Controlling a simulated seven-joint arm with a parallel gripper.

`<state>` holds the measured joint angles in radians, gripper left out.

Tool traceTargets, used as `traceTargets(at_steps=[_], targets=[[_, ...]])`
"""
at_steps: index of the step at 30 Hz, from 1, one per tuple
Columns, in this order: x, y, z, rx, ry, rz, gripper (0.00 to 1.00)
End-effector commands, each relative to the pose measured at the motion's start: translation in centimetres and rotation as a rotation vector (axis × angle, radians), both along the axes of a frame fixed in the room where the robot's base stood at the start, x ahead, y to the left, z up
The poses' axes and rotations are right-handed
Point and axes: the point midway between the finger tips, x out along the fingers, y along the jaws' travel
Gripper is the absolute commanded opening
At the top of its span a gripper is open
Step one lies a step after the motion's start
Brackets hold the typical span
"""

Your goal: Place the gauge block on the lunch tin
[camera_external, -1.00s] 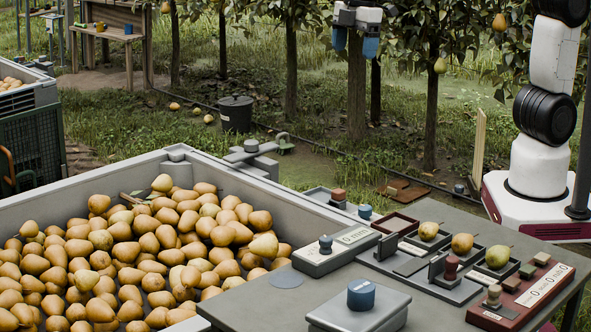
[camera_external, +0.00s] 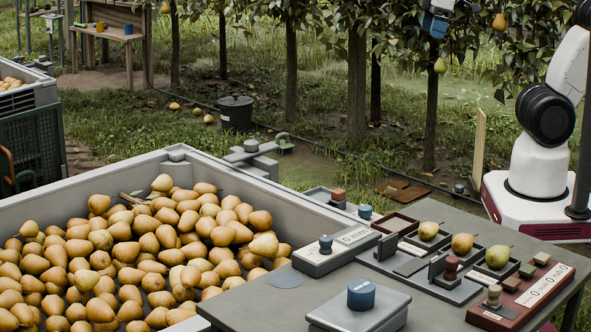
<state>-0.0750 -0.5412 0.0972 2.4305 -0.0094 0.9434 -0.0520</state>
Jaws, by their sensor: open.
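My gripper (camera_external: 436,24) is at the top edge of the view, in front of the trees and high above the table. Its blue fingers show only partly, and nothing is seen held in it. A grey box with a rounded lid (camera_external: 338,317), which looks like the lunch tin, stands at the table's front edge. A blue cylinder (camera_external: 361,294) stands on its lid. I cannot tell for sure which piece is the gauge block. A small dark upright block (camera_external: 388,246) stands at the back left of the grey tray, and another dark upright piece (camera_external: 437,266) stands nearer the front.
A hanging pear (camera_external: 440,66) is just below my gripper.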

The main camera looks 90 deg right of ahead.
Motion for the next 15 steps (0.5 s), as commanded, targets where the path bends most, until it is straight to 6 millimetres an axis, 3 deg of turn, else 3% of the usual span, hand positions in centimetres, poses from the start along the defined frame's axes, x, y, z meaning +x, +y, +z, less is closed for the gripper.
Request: traceTargets(at_steps=[6,15], targets=[[-4.2,-2.3,-1.4,0.011,-0.016,-0.110,0.78],[-5.7,-2.9,-2.0,0.015,-0.020,-0.151,0.78]])
